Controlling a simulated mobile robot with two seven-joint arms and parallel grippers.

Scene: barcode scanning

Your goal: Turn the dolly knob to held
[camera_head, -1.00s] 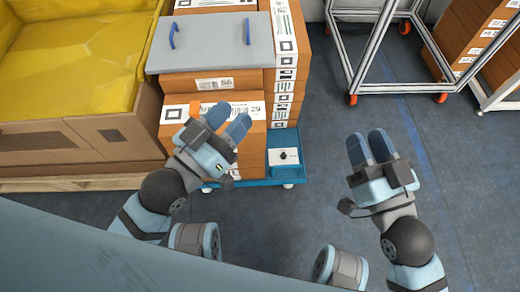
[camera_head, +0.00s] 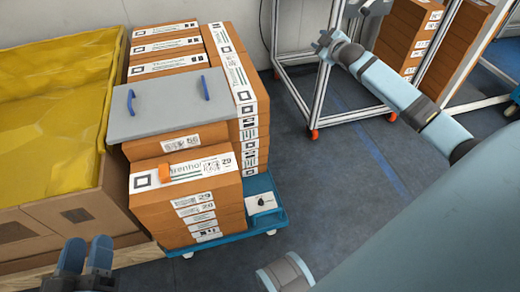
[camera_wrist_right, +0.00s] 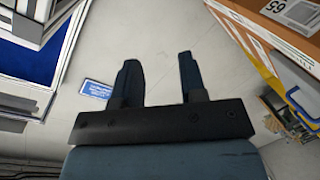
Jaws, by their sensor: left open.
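The blue dolly (camera_head: 235,240) stands on the floor in the head view, stacked with brown boxes (camera_head: 185,212). Its small dark knob (camera_head: 262,202) sits on a white plate at the dolly's near right corner; I cannot read its setting. My left gripper (camera_head: 86,252) is open at the bottom left edge, apart from the dolly and well left of the knob. My right arm reaches from the lower right to the top of the head view, away from the knob. In the right wrist view, my right gripper (camera_wrist_right: 158,72) is open, with bare floor between its fingers.
A grey lid with blue handles (camera_head: 170,103) lies on the boxes. A crate with a yellow liner (camera_head: 50,110) stands close on the left. A white-framed cart (camera_head: 318,85) and more boxes stand at the back right. Floor right of the dolly (camera_head: 330,190) is clear.

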